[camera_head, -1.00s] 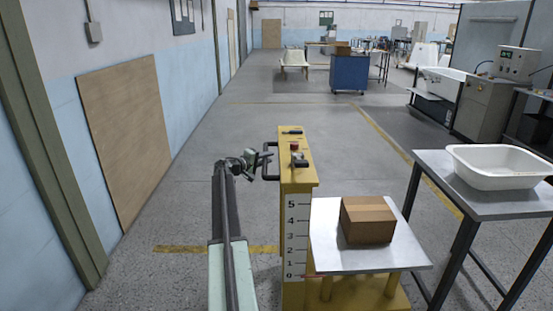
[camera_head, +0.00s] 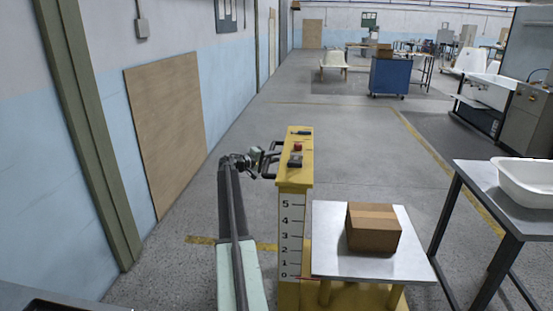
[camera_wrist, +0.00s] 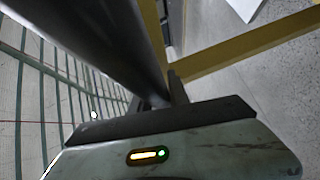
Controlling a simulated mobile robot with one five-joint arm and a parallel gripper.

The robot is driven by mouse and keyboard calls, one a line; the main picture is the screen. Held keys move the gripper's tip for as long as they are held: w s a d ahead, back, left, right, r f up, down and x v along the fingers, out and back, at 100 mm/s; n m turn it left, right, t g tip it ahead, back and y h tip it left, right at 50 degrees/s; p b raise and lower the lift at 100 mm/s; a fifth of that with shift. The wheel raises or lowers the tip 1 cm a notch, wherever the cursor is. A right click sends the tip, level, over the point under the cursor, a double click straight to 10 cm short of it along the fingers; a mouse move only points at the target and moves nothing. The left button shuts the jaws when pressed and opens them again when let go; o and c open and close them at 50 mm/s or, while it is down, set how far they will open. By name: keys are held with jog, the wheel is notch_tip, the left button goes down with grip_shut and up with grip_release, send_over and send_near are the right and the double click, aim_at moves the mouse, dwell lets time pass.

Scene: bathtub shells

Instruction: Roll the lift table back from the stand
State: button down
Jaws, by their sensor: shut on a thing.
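The lift table has a yellow column (camera_head: 295,205) with a scale from 0 to 5 and a grey platform (camera_head: 330,255). A brown box (camera_head: 373,229) rests on the platform. My gripper (camera_head: 264,161) is shut on the dark handle (camera_head: 271,176) at the column's left side. In the wrist view a thick dark bar (camera_wrist: 95,30) crosses close to the lens, and the fingertips are hard to make out. The stand (camera_head: 480,170) is a grey-topped table at right with a white basin (camera_head: 527,180) on it. A gap shows between platform and stand.
A wall with a brown panel (camera_head: 166,125) and a green post (camera_head: 90,150) runs along the left. A blue cabinet (camera_head: 397,76) and a white shell (camera_head: 334,62) stand far ahead. The floor ahead of the lift table is open.

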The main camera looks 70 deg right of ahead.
jog(key=shift+w+d, duration=0.1)
jog(key=c, duration=1.3)
grip_release()
jog(key=shift+o, duration=0.2)
jog(key=p+v, duration=0.1)
jog(key=v, duration=0.7)
